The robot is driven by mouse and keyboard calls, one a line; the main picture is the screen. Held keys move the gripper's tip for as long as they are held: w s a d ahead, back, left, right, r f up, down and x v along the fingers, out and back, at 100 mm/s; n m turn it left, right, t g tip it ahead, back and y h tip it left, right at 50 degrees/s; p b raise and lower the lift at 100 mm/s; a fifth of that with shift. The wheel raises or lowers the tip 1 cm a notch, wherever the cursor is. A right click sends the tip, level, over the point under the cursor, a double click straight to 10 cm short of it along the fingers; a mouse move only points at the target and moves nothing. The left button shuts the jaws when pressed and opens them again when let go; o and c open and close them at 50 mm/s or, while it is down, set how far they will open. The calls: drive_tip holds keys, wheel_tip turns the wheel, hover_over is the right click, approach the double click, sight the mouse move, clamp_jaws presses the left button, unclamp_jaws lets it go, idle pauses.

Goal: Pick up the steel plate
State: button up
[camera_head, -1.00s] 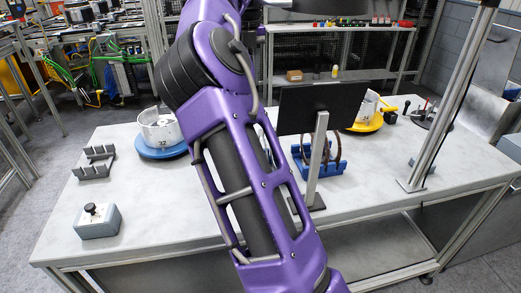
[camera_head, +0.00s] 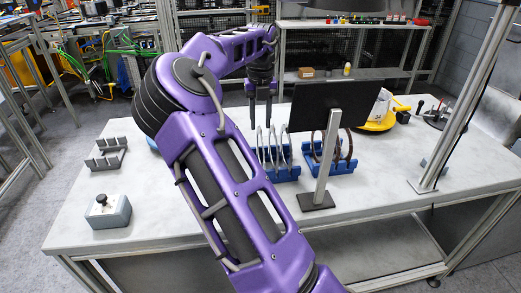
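Thin steel rings, which look like the steel plates (camera_head: 285,150), stand upright in a blue rack (camera_head: 284,173) near the middle of the table. My gripper (camera_head: 260,123) points down just behind and left of this rack. Its two dark fingers are apart, with nothing visible between them. Whether the fingertips touch anything is hard to tell. A second blue rack (camera_head: 342,167) to the right holds dark brownish rings (camera_head: 347,148), partly hidden by a black screen on a post.
A grey slotted holder (camera_head: 107,156) and a grey box with a knob (camera_head: 108,212) are at left.

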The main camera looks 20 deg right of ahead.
drive_tip(key=shift+f, duration=1.45)
clamp_jaws()
